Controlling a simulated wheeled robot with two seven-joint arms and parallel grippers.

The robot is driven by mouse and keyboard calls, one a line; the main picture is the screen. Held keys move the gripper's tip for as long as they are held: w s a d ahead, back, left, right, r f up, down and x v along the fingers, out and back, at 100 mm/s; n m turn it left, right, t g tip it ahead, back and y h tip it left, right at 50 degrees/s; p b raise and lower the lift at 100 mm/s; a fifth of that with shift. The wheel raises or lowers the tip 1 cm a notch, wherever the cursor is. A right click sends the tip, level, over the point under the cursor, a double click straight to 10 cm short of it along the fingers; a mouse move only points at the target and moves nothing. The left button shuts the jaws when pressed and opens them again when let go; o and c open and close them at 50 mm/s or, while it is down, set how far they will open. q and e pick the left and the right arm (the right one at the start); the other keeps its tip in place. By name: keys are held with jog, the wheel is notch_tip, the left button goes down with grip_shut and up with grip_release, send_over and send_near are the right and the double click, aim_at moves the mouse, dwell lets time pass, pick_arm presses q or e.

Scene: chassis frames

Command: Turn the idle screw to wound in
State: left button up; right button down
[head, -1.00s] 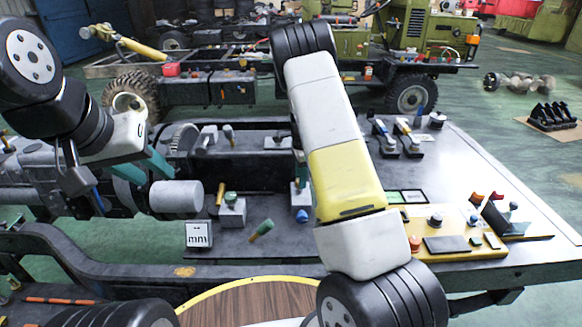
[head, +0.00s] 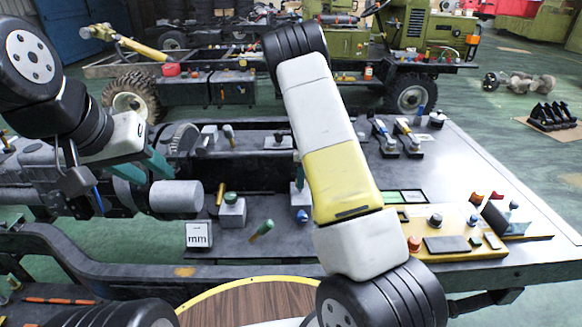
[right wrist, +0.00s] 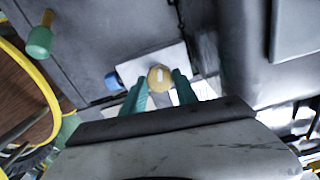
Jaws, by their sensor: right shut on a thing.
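In the right wrist view a round tan screw head (right wrist: 160,77) with a pale mark across it stands on a light block (right wrist: 150,62); I take it for the idle screw. My right gripper (right wrist: 161,84) has its teal fingers on either side of the head, shut on it. A blue knob (right wrist: 112,80) sticks out of the block's side. In the head view the blue knob (head: 303,215) shows, while my right forearm hides most of the right gripper. My left gripper (head: 155,176) has its teal fingers apart, close to a grey cylinder (head: 176,197).
A green-ended handle (head: 262,230) and a block with a green knob (head: 232,212) stand left of my right arm. A yellow panel (head: 460,245) with knobs lies to the right. The bench top's right side (head: 480,160) is mostly clear.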

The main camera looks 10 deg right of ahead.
jog(key=c, duration=0.9)
grip_release()
jog(key=shift+c, duration=0.2)
jog(key=shift+r, duration=0.1)
notch_tip(320, 180, up, 7)
jog(key=shift+w+f, duration=0.1)
jog(key=shift+r, duration=0.45)
